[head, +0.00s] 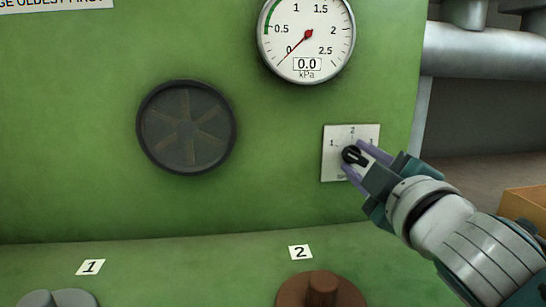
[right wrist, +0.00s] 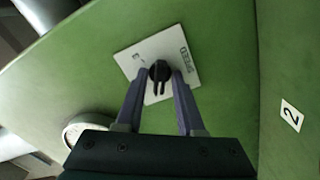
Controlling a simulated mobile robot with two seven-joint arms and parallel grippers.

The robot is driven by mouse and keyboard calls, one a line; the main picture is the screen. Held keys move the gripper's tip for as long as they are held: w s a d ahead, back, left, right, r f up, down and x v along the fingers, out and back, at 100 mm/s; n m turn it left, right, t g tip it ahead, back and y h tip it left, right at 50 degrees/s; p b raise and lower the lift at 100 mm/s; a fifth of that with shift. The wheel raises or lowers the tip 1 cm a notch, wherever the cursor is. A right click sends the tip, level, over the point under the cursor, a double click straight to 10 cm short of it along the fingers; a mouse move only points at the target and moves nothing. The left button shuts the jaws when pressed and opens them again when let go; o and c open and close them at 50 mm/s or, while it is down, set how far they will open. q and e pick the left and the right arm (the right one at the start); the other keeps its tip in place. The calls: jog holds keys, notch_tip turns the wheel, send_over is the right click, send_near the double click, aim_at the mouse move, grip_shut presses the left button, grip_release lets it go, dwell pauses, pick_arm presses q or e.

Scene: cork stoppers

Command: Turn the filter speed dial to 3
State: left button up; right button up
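The speed dial is a small black knob (head: 351,154) on a white plate (head: 334,170) marked 1, 2 and 3 on the green wall. My right gripper (head: 354,156) reaches it from the lower right, with one purple finger above the knob and one below. In the right wrist view the knob (right wrist: 159,71) sits between the two fingertips (right wrist: 158,73), with a narrow gap showing on each side. The fingers look open around it. The knob's pointer setting is hard to read, and the 3 is partly covered by the gripper. My left gripper is out of view.
A round pressure gauge (head: 307,40) reading 0.0 kPa is above the plate. A dark round vent (head: 186,127) is to the left. Grey pipes (head: 490,50) are right.

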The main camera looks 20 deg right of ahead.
grip_shut()
